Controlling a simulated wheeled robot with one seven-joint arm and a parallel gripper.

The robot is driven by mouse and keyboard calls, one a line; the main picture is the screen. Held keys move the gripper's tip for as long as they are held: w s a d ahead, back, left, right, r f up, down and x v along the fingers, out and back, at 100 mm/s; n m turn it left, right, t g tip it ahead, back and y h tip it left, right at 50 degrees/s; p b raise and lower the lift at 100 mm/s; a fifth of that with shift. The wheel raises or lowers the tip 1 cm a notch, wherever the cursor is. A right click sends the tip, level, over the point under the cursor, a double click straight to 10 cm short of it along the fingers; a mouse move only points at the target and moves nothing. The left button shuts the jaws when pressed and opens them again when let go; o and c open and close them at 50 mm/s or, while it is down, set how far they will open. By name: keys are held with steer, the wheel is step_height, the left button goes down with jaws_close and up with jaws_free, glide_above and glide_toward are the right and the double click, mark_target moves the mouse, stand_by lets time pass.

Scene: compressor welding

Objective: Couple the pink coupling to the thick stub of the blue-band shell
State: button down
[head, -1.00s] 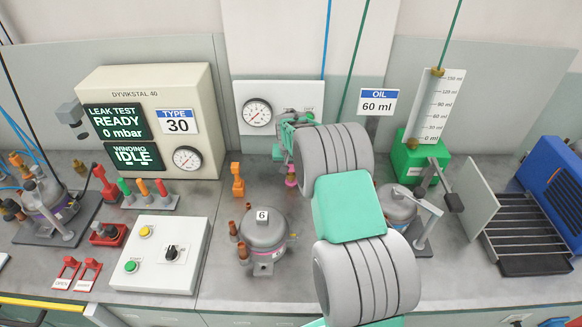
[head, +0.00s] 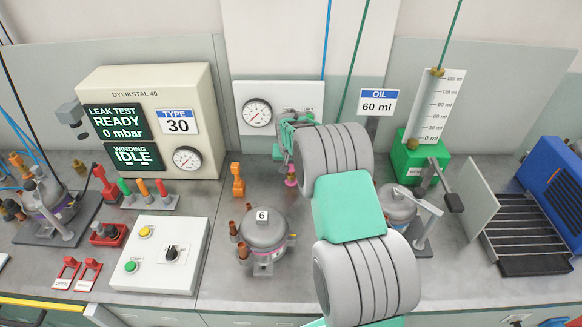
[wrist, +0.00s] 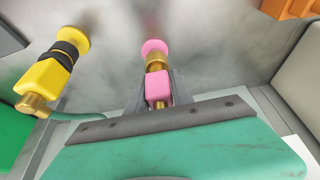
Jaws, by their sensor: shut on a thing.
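The pink coupling (wrist: 158,88) shows in the wrist view between the two fingers of my gripper (wrist: 158,100), which is shut on it. Its brass part and round pink end point away from my gripper, near the grey surface behind. In the head view the pink coupling (head: 291,181) is a small spot below my gripper (head: 290,168), left of my arm. A grey shell marked 6 (head: 264,230) stands at the bench middle with copper-coloured stubs on its left. Another shell (head: 398,205) is partly behind my arm. I cannot tell which shell has the blue band.
A yellow coupling (wrist: 48,78) is left of the pink one in the wrist view. An orange item (head: 238,180) stands left of my gripper. The white control box (head: 160,255) is left of shell 6. A green oil unit (head: 425,160) stands at the right.

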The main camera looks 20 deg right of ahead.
steer(key=shift+r+p, duration=0.7)
steer(key=shift+r, duration=1.5)
steer(key=shift+r, duration=0.1)
